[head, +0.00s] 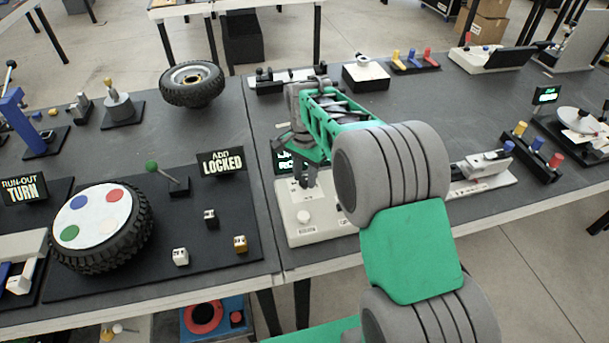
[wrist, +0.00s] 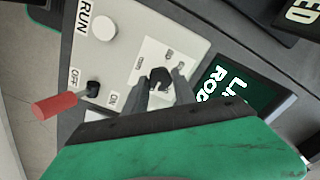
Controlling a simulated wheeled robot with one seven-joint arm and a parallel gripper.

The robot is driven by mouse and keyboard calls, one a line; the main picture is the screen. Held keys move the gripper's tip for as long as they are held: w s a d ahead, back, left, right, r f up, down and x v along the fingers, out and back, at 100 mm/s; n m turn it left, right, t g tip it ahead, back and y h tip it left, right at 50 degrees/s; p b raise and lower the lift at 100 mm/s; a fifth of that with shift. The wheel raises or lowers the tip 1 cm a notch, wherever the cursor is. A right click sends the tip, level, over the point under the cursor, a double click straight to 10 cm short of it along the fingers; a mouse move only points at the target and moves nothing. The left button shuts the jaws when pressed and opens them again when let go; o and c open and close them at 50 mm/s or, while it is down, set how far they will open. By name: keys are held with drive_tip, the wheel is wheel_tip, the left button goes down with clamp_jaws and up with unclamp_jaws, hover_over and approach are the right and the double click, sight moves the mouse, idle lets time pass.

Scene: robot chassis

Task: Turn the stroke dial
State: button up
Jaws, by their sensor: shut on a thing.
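The stroke dial is a small dark knob (wrist: 160,77) on the white control box (wrist: 125,62), with small printed marks around it. My gripper (wrist: 163,84) is shut on this knob, one finger on each side, in the wrist view. In the head view my gripper (head: 306,178) reaches down to the white box (head: 318,232) at the table's front edge, and the dial is hidden there by the fingers. The dial's exact pointer direction cannot be told.
The box also bears a white round button (wrist: 103,27) marked RUN and a red-handled switch (wrist: 55,107) between OFF and ON. A dark screen with partly hidden text (wrist: 232,90) stands beside it. A tire with coloured dots (head: 100,225) is at left.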

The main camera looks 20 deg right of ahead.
clamp_jaws()
